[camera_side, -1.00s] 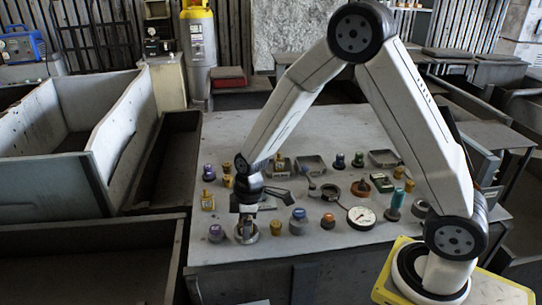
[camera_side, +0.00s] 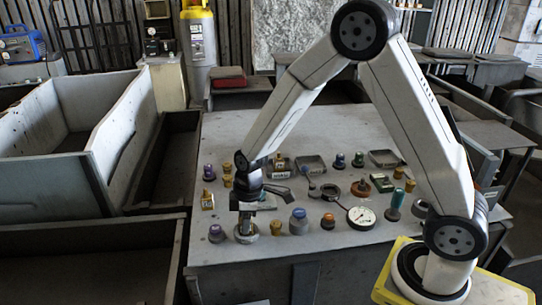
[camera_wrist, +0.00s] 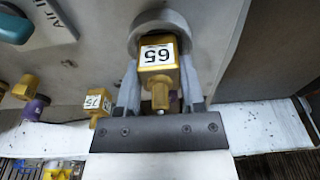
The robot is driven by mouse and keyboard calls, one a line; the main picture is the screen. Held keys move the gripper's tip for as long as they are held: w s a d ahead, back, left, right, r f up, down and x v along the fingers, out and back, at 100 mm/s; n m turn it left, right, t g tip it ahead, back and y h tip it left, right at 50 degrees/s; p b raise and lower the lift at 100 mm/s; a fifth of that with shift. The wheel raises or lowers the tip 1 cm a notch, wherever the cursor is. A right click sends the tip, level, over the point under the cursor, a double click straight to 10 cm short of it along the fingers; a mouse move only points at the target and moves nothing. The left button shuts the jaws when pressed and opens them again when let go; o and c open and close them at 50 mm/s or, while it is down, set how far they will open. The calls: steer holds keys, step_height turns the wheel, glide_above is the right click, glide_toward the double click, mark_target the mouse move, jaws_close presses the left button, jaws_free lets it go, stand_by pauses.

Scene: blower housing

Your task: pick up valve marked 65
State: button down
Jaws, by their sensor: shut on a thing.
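The valve marked 65 (camera_wrist: 158,60) is a yellow brass block with a white label, seen in the wrist view between my fingers. My gripper (camera_wrist: 160,95) is shut on it, one grey finger on each side. Behind the valve is a round grey ring or cup (camera_wrist: 160,22); I cannot tell whether the valve touches it. In the side view my gripper (camera_side: 246,228) is low at the table's front left, over a round grey dish (camera_side: 246,236), and hides the valve.
A yellow valve marked 75 (camera_wrist: 99,104) lies to the left in the wrist view. A gauge (camera_side: 361,217) lies farther right.

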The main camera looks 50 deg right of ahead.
steer(key=shift+r, duration=1.35)
steer(key=s+r, duration=0.9)
steer(key=s, duration=0.5)
steer(key=shift+d+r, duration=0.3)
steer(key=shift+d, duration=0.15)
steer(key=shift+w+d, duration=0.1)
